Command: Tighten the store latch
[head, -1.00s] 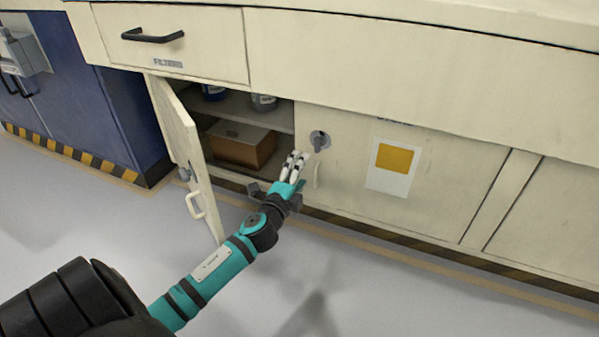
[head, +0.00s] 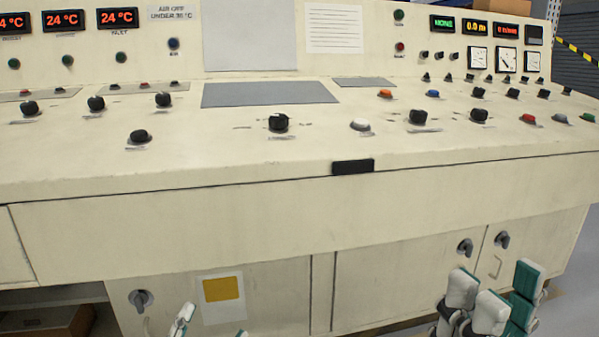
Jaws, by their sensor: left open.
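A grey turn latch (head: 141,298) sits on the cream cabinet front at the lower left, beside a yellow-and-white card. Two similar latches, one on the left door (head: 465,247) and one on the right door (head: 502,240), are at the lower right. I cannot tell which one is the store latch. My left gripper (head: 212,327) is open at the bottom edge, right of and below the left latch; only its fingertips show. My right gripper (head: 490,302) is at the lower right, in front of the cabinet below the two latches. Its finger gap is unclear.
The sloped control panel (head: 240,155) with knobs and buttons spans the view above the latches. An open cabinet bay at the lower left holds a cardboard box (head: 62,322). The yellow card (head: 221,289) is on the front. Grey floor shows at the right.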

